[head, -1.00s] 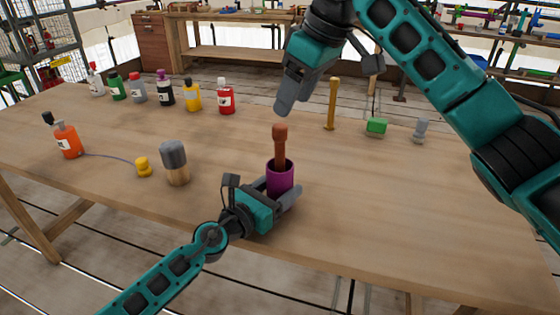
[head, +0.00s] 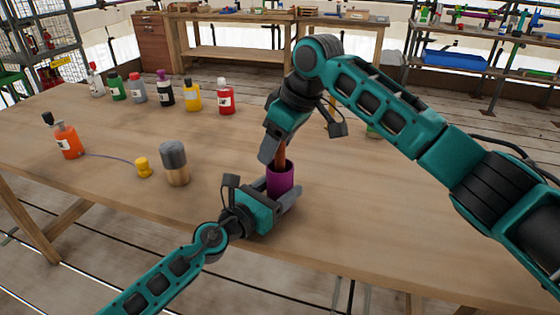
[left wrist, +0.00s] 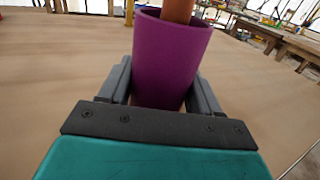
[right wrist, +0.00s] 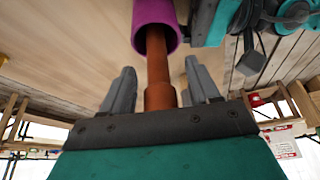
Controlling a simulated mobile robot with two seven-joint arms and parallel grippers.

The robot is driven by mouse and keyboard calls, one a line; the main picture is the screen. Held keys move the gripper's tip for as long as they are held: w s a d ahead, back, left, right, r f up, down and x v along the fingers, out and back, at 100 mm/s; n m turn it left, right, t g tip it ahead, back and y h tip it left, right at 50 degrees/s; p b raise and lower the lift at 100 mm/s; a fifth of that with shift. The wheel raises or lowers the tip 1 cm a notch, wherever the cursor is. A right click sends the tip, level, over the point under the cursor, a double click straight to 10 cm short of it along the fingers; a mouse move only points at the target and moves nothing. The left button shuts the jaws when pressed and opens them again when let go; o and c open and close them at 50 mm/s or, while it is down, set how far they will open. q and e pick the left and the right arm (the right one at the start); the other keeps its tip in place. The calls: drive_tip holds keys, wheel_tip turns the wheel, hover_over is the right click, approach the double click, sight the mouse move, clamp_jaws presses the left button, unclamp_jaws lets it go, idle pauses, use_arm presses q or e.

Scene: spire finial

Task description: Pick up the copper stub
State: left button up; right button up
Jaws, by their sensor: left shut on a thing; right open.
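The copper stub (head: 281,153) stands upright in a purple cup (head: 280,180) on the table, its lower part hidden inside. My left gripper (head: 281,196) is shut on the purple cup. The left wrist view shows its fingers on both sides of the cup (left wrist: 168,60). My right gripper (right wrist: 160,88) is open above the cup. In the right wrist view the thicker end of the copper stub (right wrist: 159,96) lies between its fingers, with gaps on both sides. In the head view the right gripper hides the stub's top.
A grey-topped jar (head: 175,165) and a small yellow object (head: 143,167) stand left of the cup. An orange bottle (head: 67,140) and a row of bottles, including a red one (head: 226,98), stand farther left and back.

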drive_tip(key=shift+f, duration=0.1)
clamp_jaws()
idle(0.5)
wheel_tip(320, 180, up, 10)
drive_tip(key=shift+r, duration=0.1)
idle(0.4)
use_arm(q)
drive_tip(key=o, duration=1.2)
